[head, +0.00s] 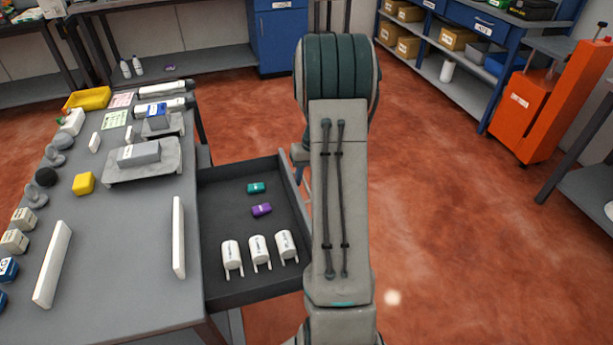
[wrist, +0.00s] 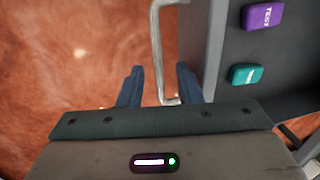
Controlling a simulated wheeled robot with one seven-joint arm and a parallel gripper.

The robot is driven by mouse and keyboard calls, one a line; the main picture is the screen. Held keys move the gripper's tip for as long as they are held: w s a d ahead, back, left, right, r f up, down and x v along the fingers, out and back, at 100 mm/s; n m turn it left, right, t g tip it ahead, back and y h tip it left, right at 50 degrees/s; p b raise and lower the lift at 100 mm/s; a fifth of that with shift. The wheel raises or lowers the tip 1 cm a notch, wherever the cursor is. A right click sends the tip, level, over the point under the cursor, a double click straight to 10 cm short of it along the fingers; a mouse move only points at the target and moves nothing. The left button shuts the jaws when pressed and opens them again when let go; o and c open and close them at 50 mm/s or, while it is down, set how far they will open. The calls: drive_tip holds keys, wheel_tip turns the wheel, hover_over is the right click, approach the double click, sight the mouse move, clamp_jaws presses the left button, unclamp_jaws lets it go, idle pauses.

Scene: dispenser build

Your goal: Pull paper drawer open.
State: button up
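The drawer (head: 225,190) is dark grey and stands pulled out from the right side of the grey table in the head view. Its wall also shows at the right of the wrist view (wrist: 213,50). A pale bar handle (wrist: 156,45) is on its outer face. My gripper (wrist: 160,68) is open, its two blue-grey fingers apart. The handle shows between the fingers in the picture, with space on both sides; I cannot tell the depth between them. In the head view my arm hides most of the gripper and handle.
The drawer holds a teal block (head: 256,188), a purple block (head: 261,210) and three white rounded pieces (head: 259,250). The table (head: 130,250) carries trays, white bars and small parts. Open red floor (head: 450,240) lies to the right; an orange cart (head: 540,110) stands beyond.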

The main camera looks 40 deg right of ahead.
wheel_tip(320, 180, up, 14)
drive_tip(key=d, duration=0.2)
drive_tip(key=shift+s+d+f, duration=0.2)
drive_tip(key=shift+s+d, duration=0.05)
drive_tip(key=shift+s, duration=0.15)
drive_tip(key=s+a+r+n+h+p, duration=0.1)
drive_tip(key=s+a+r, duration=0.25)
drive_tip(key=a, duration=0.35)
drive_tip(key=s+a+r+t+p, duration=0.15)
drive_tip(key=s+a, duration=0.25)
drive_tip(key=a, duration=0.4)
drive_tip(key=s+a+r+n+h, duration=0.1)
drive_tip(key=s+a+r, duration=0.25)
drive_tip(key=a, duration=0.35)
drive_tip(key=s+a+f+n, duration=0.1)
drive_tip(key=s+a+f, duration=0.1)
drive_tip(key=s+a, duration=0.3)
drive_tip(key=s, duration=0.3)
drive_tip(key=shift+a+f+t+p, duration=0.2)
drive_tip(key=shift+t+p, duration=0.15)
drive_tip(key=shift+p, duration=0.05)
drive_tip(key=shift+a, duration=0.1)
